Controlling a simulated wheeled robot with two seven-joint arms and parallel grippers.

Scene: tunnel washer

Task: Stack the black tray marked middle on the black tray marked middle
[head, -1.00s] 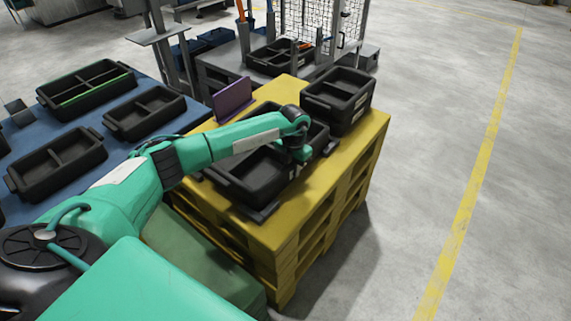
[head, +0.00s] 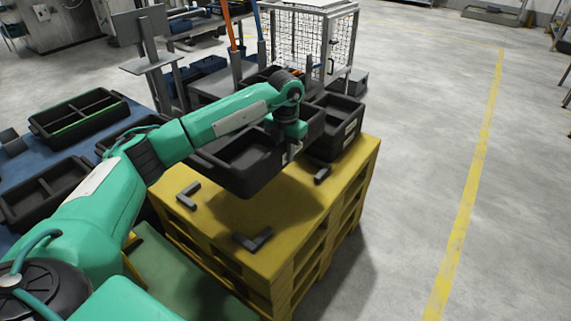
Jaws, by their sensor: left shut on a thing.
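I cannot read any marking on either tray. My right gripper is not in view.
Dark corner brackets (head: 253,239) sit on the bare pallet top. Other black trays (head: 80,117) stand on the blue table (head: 25,152) at left. A wire-mesh cage (head: 310,45) stands behind. The grey floor to the right is clear.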

